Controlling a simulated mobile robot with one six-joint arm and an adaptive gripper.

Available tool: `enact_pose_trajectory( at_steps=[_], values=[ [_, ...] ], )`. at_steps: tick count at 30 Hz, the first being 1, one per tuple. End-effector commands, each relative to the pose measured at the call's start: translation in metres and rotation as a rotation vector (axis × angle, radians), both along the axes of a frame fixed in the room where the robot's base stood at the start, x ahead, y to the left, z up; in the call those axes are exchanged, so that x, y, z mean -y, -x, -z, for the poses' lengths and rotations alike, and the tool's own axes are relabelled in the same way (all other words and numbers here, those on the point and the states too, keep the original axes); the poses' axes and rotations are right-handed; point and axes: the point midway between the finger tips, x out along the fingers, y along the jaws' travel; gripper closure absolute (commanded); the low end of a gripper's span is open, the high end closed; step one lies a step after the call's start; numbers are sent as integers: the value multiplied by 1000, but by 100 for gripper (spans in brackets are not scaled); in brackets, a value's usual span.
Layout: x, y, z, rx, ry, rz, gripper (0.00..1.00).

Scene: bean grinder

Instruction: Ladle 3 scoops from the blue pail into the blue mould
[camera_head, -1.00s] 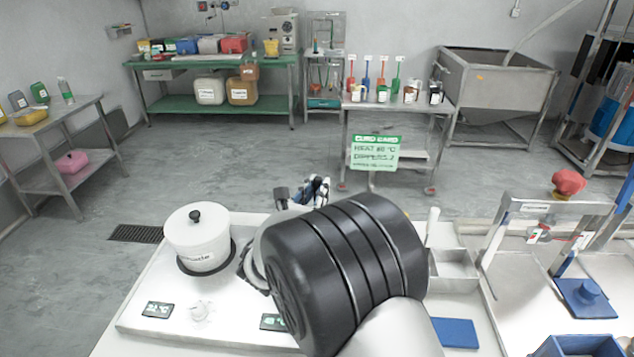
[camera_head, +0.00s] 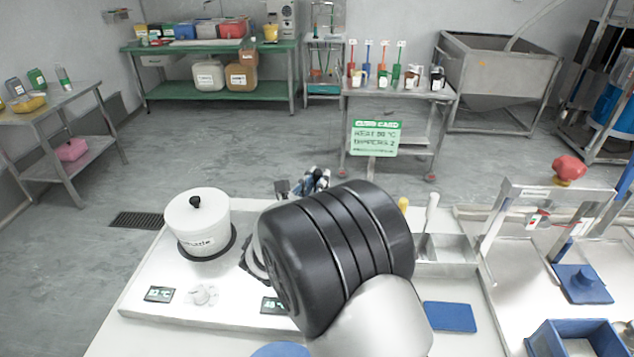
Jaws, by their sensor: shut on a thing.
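My gripper (camera_head: 306,184) shows only in part beyond my black and grey arm, which fills the middle of the view. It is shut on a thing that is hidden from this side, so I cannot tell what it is. A blue, open, square-cornered box (camera_head: 545,340) stands at the bottom right, cut by the frame edge. A blue rounded edge (camera_head: 280,350) shows at the bottom, mostly out of frame. I cannot tell for sure which of these is the pail or the mould. No scoop of contents is visible.
A lidded white pot (camera_head: 197,222) stands on the white heater panel (camera_head: 150,312), left of my arm. A steel divided tray (camera_head: 448,262) with upright handles and a blue mat (camera_head: 450,317) lie right of it. A press frame (camera_head: 550,195) with a blue plate (camera_head: 583,285) stands farther right.

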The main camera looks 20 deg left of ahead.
Motion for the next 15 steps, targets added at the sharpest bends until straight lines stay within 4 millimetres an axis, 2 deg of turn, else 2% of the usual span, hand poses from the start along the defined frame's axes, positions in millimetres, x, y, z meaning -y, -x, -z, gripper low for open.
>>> enact_pose_trajectory(
  at_steps=[8, 15],
  values=[
    [0, 0, -4, 2, -2, 0, 100],
    [0, 0, -23, 3, -2, 0, 100]
  ],
)
